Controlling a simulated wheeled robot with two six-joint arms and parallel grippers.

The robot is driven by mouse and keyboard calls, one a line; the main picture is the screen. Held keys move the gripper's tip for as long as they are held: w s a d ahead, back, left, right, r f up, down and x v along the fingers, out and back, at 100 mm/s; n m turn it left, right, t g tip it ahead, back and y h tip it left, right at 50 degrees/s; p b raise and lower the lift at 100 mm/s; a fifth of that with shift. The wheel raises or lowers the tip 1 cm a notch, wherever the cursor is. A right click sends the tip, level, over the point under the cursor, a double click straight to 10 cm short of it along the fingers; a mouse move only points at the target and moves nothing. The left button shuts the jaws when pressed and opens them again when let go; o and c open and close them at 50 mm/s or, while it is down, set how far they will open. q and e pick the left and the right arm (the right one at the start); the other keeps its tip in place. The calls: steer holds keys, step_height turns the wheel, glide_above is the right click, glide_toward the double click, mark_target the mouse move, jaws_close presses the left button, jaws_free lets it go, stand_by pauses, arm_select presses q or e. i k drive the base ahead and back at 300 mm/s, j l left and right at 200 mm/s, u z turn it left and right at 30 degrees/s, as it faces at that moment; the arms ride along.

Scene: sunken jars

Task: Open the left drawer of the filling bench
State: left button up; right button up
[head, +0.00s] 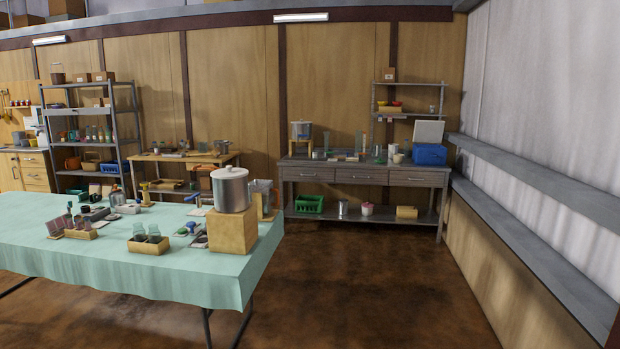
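A grey bench (425,177) with three drawers stands against the back wall, right of centre; it looks like the filling bench. Its left drawer (308,174) looks shut, flush with the front. The middle drawer (361,176) and right drawer (417,179) look shut too. The drawer handles are too small to make out clearly. The bench is well ahead of me across the floor. Neither of my grippers is in view.
A cloth-covered table (190,268) with a metal pot (230,190) fills the near left. A green crate (309,204) sits on the bench's lower shelf. A ledged wall (545,270) runs along the right. Brown floor (370,285) between is clear.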

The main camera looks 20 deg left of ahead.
mark_target(301, 173)
steer(key=i+j+u, duration=0.15)
steer(key=i+u, duration=0.15)
steer(key=i, duration=0.45)
steer(key=i+j+u, duration=0.1)
steer(key=i, duration=1.2)
steer(key=i+u, duration=0.1)
steer(key=i, duration=1.25)
steer(key=i+l+u, duration=0.15)
steer(key=i, duration=1.15)
steer(key=i+z, duration=0.2)
steer(key=i, duration=0.3)
steer(key=i+j+z, duration=0.25)
steer(key=i, duration=0.2)
steer(key=i+j+z, duration=0.2)
steer(key=i, duration=0.3)
steer(key=i+j+z, duration=0.2)
steer(key=i, duration=0.25)
steer(key=j, duration=0.1)
